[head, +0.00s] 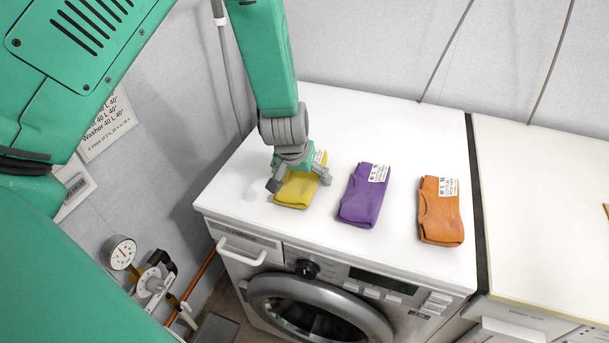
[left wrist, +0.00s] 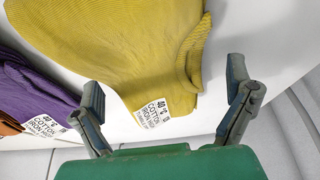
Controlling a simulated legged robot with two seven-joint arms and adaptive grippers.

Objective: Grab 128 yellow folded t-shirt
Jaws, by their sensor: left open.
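The yellow folded t-shirt (head: 293,190) lies on the white top of the washing machine, leftmost of three folded garments in the head view. It fills the upper middle of the left wrist view (left wrist: 125,45), with a white care label (left wrist: 155,110) at its near edge. My left gripper (head: 299,182) is over the shirt, its fingers spread to either side. In the left wrist view the open fingers (left wrist: 170,105) have the label between them, and nothing is gripped. Contact with the shirt cannot be told. My right gripper is not in view.
A purple folded garment (head: 363,198) lies just right of the yellow one, and an orange one (head: 440,213) farther right. The washing machine top (head: 330,110) is clear behind them. A wall stands behind and left, with a gauge (head: 122,252) and pipes at lower left.

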